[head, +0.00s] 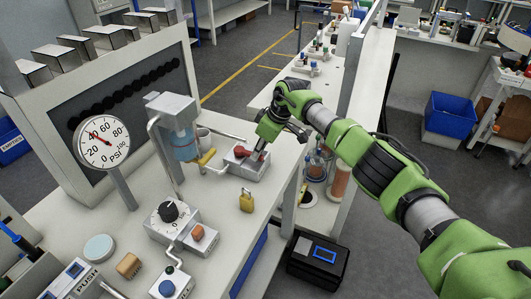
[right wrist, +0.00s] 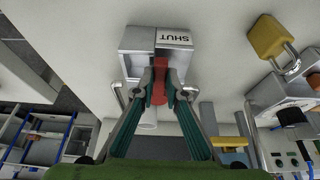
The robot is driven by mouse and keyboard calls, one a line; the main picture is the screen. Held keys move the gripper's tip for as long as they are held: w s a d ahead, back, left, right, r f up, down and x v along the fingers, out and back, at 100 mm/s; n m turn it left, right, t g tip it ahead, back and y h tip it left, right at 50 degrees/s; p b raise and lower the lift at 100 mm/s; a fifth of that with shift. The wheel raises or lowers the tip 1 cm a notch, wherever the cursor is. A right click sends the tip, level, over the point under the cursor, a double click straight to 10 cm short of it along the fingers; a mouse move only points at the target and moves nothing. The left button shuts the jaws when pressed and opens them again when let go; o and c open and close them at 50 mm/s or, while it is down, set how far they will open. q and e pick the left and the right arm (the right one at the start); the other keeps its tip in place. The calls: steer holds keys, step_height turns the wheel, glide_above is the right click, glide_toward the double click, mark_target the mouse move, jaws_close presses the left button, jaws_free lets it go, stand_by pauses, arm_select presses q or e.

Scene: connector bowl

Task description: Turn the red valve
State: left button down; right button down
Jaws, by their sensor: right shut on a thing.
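The red valve (head: 240,151) has a red handle on a grey metal block (head: 246,168) on the white bench, right of centre of the panel area. My right gripper (head: 262,154) reaches down to the block from the right. In the right wrist view, my right gripper (right wrist: 160,88) has its two fingers closed around the red handle (right wrist: 161,67), one finger on each side. The fingers hide part of the handle. The block there (right wrist: 140,42) bears a label reading SHUT (right wrist: 175,38). My left gripper is not in view.
A yellow padlock (head: 246,201) stands on the bench near the valve. A pressure gauge (head: 102,143), a dial box (head: 170,215) and a clear-bowled filter unit (head: 180,128) stand to the left. A black box (head: 318,260) is on the floor below the bench.

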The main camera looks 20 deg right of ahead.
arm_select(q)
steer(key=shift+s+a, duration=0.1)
arm_select(e)
steer(key=shift+a, duration=0.1)
steer(key=c, duration=2)
jaws_free()
steer(key=shift+c, duration=0.2)
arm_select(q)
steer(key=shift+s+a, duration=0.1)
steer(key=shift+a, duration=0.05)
arm_select(e)
steer(key=shift+d+r, duration=0.2)
steer(key=shift+r, duration=0.4)
steer(key=v, duration=1.1)
steer(key=shift+s, duration=0.2)
steer(key=shift+f, duration=0.2)
